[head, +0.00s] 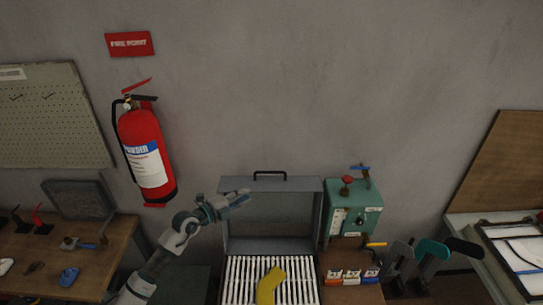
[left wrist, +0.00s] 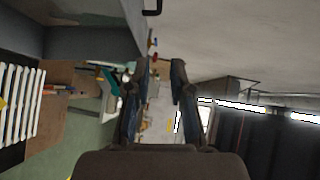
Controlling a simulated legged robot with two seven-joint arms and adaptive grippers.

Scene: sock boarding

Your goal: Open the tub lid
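The grey tub's lid (head: 272,220) stands raised behind the tub, with a black handle (head: 270,174) on its upper edge. The tub's opening shows white slats (head: 240,280) with a yellow sock-like piece (head: 270,287) lying on them. My left gripper (head: 247,196) is at the lid's upper left corner in the head view, overlapping its edge; contact cannot be told. In the left wrist view its two fingers (left wrist: 160,64) are apart with nothing between them. The lid (left wrist: 92,40) and the slats (left wrist: 22,105) also show there at left. My right gripper is not in view.
A green control box (head: 355,210) with a red knob stands right of the lid. Several labelled small boxes (head: 352,276) sit before it. A red extinguisher (head: 146,150) hangs on the wall at left. A wooden bench (head: 95,270) with tools is at left.

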